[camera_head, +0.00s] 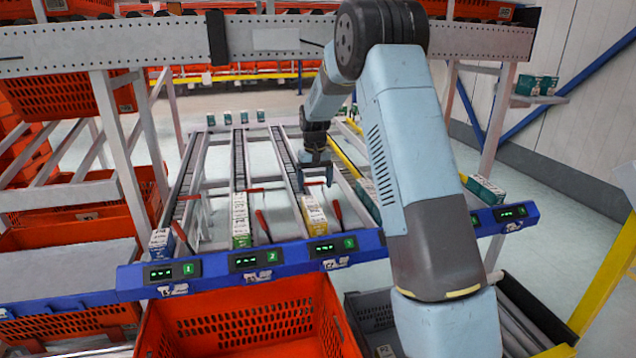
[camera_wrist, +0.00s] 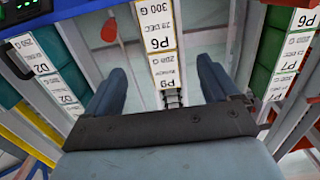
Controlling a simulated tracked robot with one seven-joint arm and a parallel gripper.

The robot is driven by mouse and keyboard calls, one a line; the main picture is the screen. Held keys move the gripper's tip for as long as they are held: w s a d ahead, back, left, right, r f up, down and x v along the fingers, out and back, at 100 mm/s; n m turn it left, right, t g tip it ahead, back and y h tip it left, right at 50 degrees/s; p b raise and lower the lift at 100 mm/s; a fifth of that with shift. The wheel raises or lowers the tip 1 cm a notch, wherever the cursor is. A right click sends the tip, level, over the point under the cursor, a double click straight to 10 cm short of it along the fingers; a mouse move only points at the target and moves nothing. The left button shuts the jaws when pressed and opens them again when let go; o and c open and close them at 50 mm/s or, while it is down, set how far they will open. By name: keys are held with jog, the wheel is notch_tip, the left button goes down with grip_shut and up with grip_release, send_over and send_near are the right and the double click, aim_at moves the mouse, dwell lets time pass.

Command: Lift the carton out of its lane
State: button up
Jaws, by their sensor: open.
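The task does not say which carton is meant. Below my gripper (camera_head: 318,172) in the head view, a lane holds a row of yellow-and-white cartons (camera_head: 314,215) at its front end. My gripper is open and empty, over the lane behind that row. In the wrist view, the open fingers (camera_wrist: 162,70) stand either side of the lane's white-topped cartons, one labelled P6 (camera_wrist: 155,22) and one labelled P9 (camera_wrist: 166,72). The fingers appear above them; contact cannot be told. The cartons' lower sides are hidden.
Neighbouring lanes hold a blue-and-white carton (camera_head: 161,243), yellow-green cartons (camera_head: 240,222) and green cartons (camera_head: 368,198). Red levers (camera_head: 263,222) stand between lanes. A blue front rail (camera_head: 215,272) carries lit displays. An orange tote (camera_head: 190,312) stands in front; a grey beam crosses above.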

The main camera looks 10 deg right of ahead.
aim_at(315, 211)
notch_tip(315, 211, down, 14)
jog(key=shift+w+f, duration=0.1)
jog(key=shift+f, duration=0.05)
dwell(0.6)
jog(key=c, duration=1.2)
notch_tip(315, 211, up, 12)
jog(key=shift+f, duration=0.15)
jog(key=s, duration=2.7)
